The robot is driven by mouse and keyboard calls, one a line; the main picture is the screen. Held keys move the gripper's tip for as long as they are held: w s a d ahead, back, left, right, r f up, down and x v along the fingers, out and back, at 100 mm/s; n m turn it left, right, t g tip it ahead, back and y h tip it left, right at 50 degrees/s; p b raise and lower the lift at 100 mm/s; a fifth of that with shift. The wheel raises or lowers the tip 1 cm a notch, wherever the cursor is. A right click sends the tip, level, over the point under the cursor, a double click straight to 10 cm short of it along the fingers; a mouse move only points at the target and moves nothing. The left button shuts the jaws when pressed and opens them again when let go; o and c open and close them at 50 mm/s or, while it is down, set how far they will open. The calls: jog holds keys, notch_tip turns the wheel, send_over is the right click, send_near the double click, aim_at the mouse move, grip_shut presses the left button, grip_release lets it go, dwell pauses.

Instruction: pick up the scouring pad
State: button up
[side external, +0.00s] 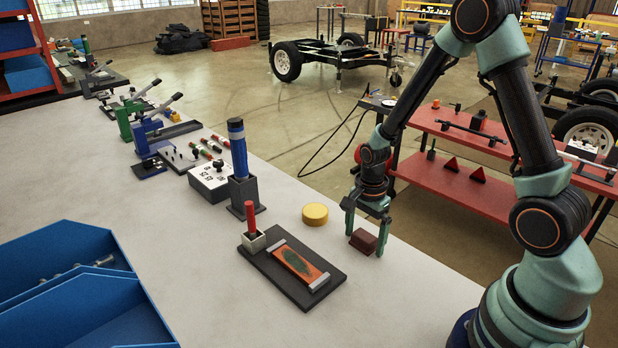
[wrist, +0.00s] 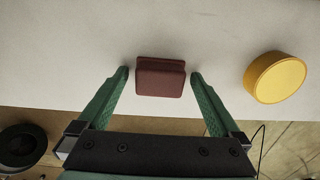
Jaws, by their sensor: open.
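The scouring pad (side external: 363,242) is a small dark red-brown block on the pale table near its right edge. It also shows in the wrist view (wrist: 160,82), at the centre. My gripper (side external: 364,238) points down over it, with one green finger on each side. In the wrist view my gripper (wrist: 160,76) is open, with its fingertips at the left and right sides of the pad. A narrow gap shows at each side there. The pad appears to rest on the table. Whether the fingertips touch the table is unclear.
A yellow round puck (side external: 315,214) lies left of the pad. Further left is a dark board (side external: 330,283) with an orange plate, and a red marker in a holder (side external: 250,222). The table edge is close on the right.

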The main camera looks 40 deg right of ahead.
aim_at(365, 235)
jog(key=c, duration=1.3)
notch_tip(365, 235, up, 20)
